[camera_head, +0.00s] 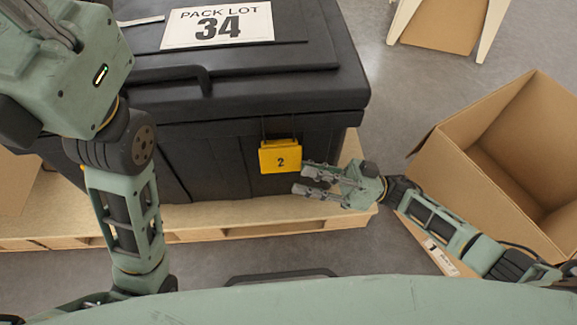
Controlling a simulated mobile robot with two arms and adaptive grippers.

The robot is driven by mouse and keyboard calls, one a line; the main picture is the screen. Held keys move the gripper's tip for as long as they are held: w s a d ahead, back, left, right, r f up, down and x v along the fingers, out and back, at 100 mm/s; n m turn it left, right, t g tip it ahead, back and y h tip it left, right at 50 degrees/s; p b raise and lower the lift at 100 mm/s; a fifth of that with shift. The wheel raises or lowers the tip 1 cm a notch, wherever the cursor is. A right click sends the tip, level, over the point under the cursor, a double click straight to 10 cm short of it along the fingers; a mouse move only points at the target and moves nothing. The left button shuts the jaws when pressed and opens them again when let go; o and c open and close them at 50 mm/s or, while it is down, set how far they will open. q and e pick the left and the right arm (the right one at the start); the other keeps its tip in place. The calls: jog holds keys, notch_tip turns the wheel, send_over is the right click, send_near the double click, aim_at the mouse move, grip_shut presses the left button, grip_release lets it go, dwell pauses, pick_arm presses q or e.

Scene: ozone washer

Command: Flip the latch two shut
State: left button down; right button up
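The yellow latch (281,156) marked "2" hangs on the front of a closed black case (205,160), near its right corner, just below the lid edge. A thin dark wire loop shows above the latch plate; whether it is hooked over a catch I cannot tell. My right gripper (308,181) comes in from the right, just below and right of the latch. Its two fingers are spread apart with nothing seen between them. They point left and appear very close to the latch; contact cannot be told. My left arm reaches up at the left, and its gripper fingertips are not clearly shown.
The case has a lid handle (170,77) and a "PACK LOT 34" label (218,26). It stands on a wooden pallet (250,218). An open cardboard box (465,185) stands at the right, close to my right arm.

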jog(key=v, duration=0.5)
jog(key=shift+d+f, duration=0.15)
jog(key=shift+d, duration=0.15)
